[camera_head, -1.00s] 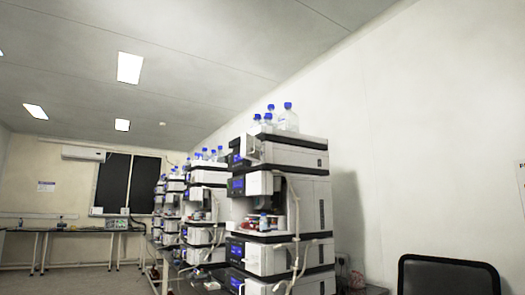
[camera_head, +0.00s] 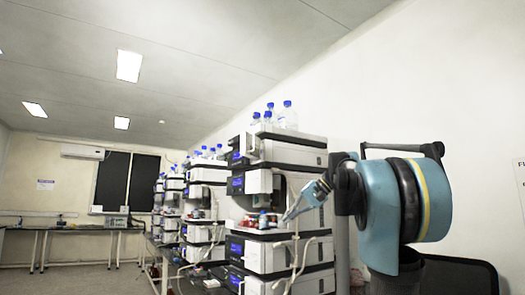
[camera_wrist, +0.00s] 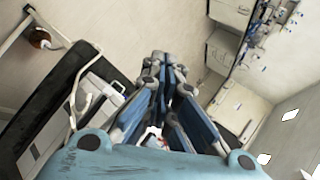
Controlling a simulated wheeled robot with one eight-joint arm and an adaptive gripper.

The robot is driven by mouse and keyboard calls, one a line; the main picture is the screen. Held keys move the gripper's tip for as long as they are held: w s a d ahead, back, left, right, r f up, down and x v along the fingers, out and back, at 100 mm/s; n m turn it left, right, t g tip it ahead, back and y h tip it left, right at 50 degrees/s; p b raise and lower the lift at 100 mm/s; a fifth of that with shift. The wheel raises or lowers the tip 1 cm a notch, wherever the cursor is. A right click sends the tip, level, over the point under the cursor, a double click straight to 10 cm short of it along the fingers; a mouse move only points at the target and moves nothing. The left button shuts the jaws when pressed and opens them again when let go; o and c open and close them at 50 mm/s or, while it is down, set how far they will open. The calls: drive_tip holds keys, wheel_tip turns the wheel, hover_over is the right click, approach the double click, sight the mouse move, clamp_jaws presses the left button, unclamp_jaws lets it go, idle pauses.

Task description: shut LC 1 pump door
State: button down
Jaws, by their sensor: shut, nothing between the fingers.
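The nearest instrument stack (camera_head: 290,200) stands right of centre in the head view. A small pale panel (camera_head: 253,148) stands out at the front of its upper module; I cannot tell for sure that it is the LC 1 pump door. My gripper (camera_head: 288,217) is in front of the stack's middle, beside an open bay (camera_head: 265,215) with small coloured items inside, and lower than the panel. The gap to the stack is hard to judge. In the wrist view my gripper (camera_wrist: 163,65) is shut and empty, and the view is strongly tilted.
Bottles with blue caps (camera_head: 287,115) stand on top of the stack. Pale tubes (camera_head: 295,262) hang down its front. More stacks (camera_head: 200,200) stand behind to the left. A black chair (camera_head: 470,275) is at lower right. Open floor (camera_head: 100,282) lies at lower left.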

drive_tip(key=w+d+r+t+y, duration=0.15)
drive_tip(key=w+r, duration=0.35)
drive_tip(key=r, duration=0.6)
drive_tip(key=w+r+y, duration=0.3)
drive_tip(key=w+r, duration=0.2)
drive_tip(key=r, duration=0.6)
drive_tip(key=w+d+r+y, duration=0.1)
drive_tip(key=w+r+y, duration=0.3)
drive_tip(key=r, duration=0.6)
drive_tip(key=w+a+h, duration=0.1)
drive_tip(key=w+a, duration=0.3)
drive_tip(key=a, duration=0.9)
drive_tip(key=shift+m, duration=0.3)
